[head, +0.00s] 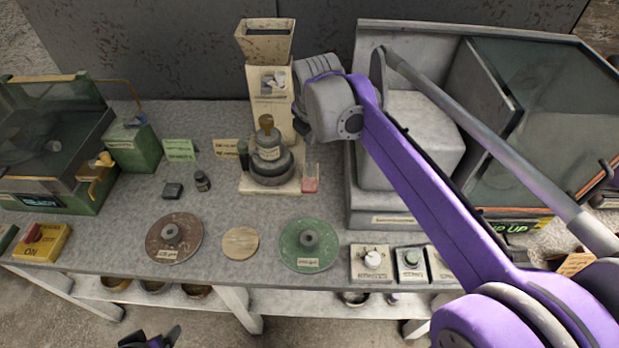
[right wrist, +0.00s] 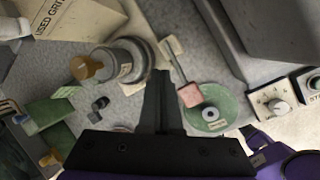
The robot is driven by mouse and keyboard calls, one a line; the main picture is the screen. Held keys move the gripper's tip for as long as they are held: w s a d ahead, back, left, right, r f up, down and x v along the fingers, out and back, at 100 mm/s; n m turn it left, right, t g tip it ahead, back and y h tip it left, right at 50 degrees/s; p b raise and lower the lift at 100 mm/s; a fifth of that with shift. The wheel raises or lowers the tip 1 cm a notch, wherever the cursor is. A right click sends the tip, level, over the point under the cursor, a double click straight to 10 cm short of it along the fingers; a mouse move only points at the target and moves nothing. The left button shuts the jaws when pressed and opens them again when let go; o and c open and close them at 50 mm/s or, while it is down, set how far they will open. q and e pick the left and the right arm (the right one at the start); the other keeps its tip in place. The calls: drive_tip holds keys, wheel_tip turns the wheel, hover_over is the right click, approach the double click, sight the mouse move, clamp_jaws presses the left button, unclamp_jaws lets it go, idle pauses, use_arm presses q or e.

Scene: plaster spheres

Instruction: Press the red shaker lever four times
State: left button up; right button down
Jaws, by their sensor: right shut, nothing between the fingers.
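The red lever pad (head: 310,184) sits at the right side of the cream grinder-like stand (head: 252,187) on the bench. In the right wrist view the red pad (right wrist: 190,95) is at the end of a thin grey rod, just right of the fingers. My right gripper (head: 302,130) is above and behind the lever in the head view. Its fingers (right wrist: 160,80) are shut and empty, apart from the pad in the picture. The wrist hides part of the stand's hopper column. My left gripper (head: 150,341) shows only partly at the bottom edge, away from the bench.
A green disc (head: 310,257), a brown disc (head: 174,250) and a wooden disc (head: 240,243) lie in front. A large grey cabinet (head: 400,207) stands close right of the lever. Knob boxes (head: 371,275) line the front edge. A green machine (head: 60,190) stands left.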

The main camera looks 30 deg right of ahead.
drive_tip(key=b, duration=0.3)
hover_over(309, 180)
drive_tip(key=w+d, duration=0.1)
drive_tip(key=w, duration=0.1)
wheel_tip(309, 180, down, 5)
drive_tip(key=shift+s+r, duration=0.1)
use_arm(q)
drive_tip(key=shift+s+f, duration=0.25)
drive_tip(key=shift+f, duration=0.5)
drive_tip(key=shift+s+f, duration=0.2)
drive_tip(key=shift+f, duration=0.6)
drive_tip(key=shift+s+f, duration=0.25)
drive_tip(key=shift+f, duration=0.5)
use_arm(e)
drive_tip(key=shift+s+a+f, duration=0.1)
drive_tip(key=shift+s+f, duration=0.1)
drive_tip(key=shift+f, duration=0.45)
use_arm(q)
drive_tip(key=shift+f, duration=0.15)
use_arm(e)
drive_tip(key=shift+s+a+f, duration=0.1)
drive_tip(key=shift+s+f, duration=0.05)
drive_tip(key=shift+f, duration=0.2)
